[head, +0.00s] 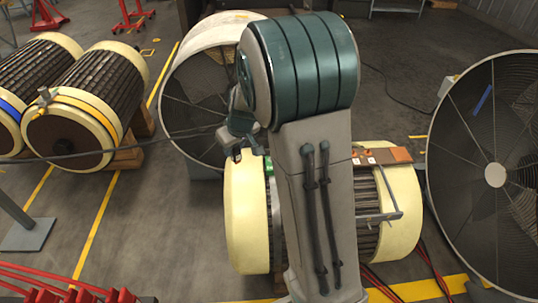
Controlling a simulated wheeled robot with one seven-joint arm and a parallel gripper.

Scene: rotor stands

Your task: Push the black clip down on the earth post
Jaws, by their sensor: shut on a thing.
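My gripper (236,143) is small in the head view and partly hidden by my arm. It points down just above the top left of the central rotor (246,215), which has cream end rings. A small dark piece at its fingertips looks like the black clip (237,155). My gripper is shut on it. A green piece (268,164) shows at the ring's inner edge, just right of the clip; I cannot tell whether it is the earth post. I cannot tell whether clip and post touch.
A dark cable (110,146) runs from the left edge towards my gripper. A large drum fan (205,90) stands behind, and another fan (495,175) at right. Rotors (95,95) lie on wooden blocks at left. A brown board (385,156) sits on the central rotor. Red stands (70,290) are front left.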

